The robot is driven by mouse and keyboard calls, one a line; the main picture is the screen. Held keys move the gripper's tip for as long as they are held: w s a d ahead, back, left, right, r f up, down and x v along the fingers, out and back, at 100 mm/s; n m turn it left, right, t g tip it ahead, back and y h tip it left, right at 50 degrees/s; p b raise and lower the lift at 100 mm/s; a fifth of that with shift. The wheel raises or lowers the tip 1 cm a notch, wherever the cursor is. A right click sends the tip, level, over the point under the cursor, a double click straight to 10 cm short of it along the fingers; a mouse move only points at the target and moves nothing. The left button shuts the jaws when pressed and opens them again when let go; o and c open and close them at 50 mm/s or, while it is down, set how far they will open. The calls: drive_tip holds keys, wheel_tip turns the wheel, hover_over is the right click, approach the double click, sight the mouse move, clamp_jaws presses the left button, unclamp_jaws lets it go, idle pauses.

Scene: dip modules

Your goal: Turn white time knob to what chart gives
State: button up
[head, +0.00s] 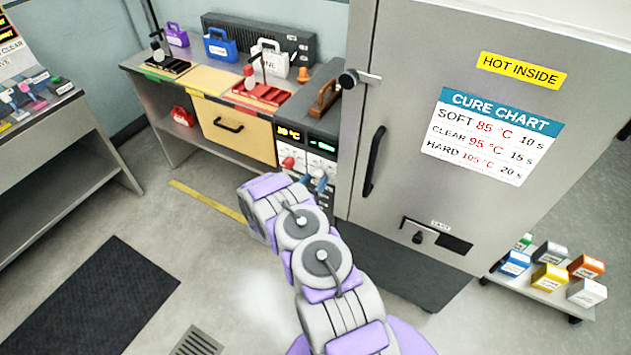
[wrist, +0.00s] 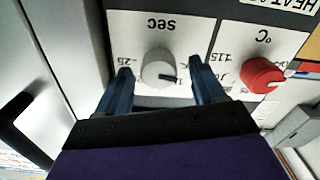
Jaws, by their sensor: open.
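The white time knob (wrist: 158,70) is on a white panel marked "sec", which appears upside down in the wrist view. Its dark pointer line points right and slightly down in that picture. My gripper (wrist: 161,74) is open, with one blue finger on each side of the knob and a visible gap on both sides. In the head view my gripper (head: 318,182) is at the control panel, and the white knob is hidden there. The cure chart (head: 492,135) on the oven door reads SOFT 85 °C 10 s, CLEAR 95 °C 15 s, HARD 105 °C 20 s.
A red knob (wrist: 262,75) on the "°C" panel is beside the right finger in the wrist view. An orange display (head: 289,133) and a green display (head: 322,147) sit above the knobs. The oven door handle (head: 375,160) is close to the right of my gripper.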

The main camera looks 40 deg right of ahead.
drive_tip(key=shift+w+d, duration=0.2)
drive_tip(key=shift+d, duration=0.4)
drive_tip(key=shift+c, duration=0.4)
drive_tip(key=c, duration=1)
drive_tip(key=shift+m+p, duration=0.3)
drive_tip(key=shift+p, duration=0.1)
drive_tip(key=shift+a+r+m+p, duration=0.1)
drive_tip(key=shift+r+m+p, duration=0.05)
drive_tip(key=shift+m+p, duration=2.25)
drive_tip(key=shift+m, duration=1.1)
